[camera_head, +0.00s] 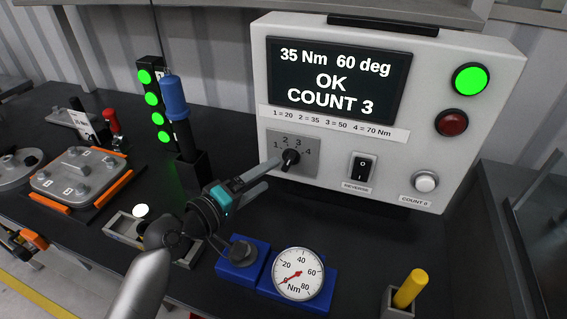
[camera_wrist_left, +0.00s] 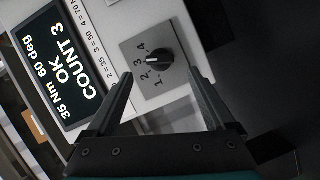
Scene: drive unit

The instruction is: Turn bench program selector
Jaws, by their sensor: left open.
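The bench program selector is a black rotary knob (camera_head: 290,158) on a grey plate marked 1 to 4, low on the left of the white control box (camera_head: 233,0). In the left wrist view the knob (camera_wrist_left: 159,61) has a pale mark on the side of the numbers; I cannot tell exactly which number it points to. The screen (camera_head: 335,80) reads 35 Nm, 60 deg, OK, COUNT 3. My left gripper (camera_head: 275,172) is open at the knob, its fingertips (camera_wrist_left: 160,73) on either side of it. I cannot tell whether they touch it. My right gripper is not in view.
A black rocker switch (camera_head: 361,168) and a white button (camera_head: 426,181) sit right of the selector. A blue-handled tool (camera_head: 174,98) stands upright at left. A Nm dial (camera_head: 298,273) and a yellow-handled piece (camera_head: 411,288) stand in front. Bare bench lies below the box.

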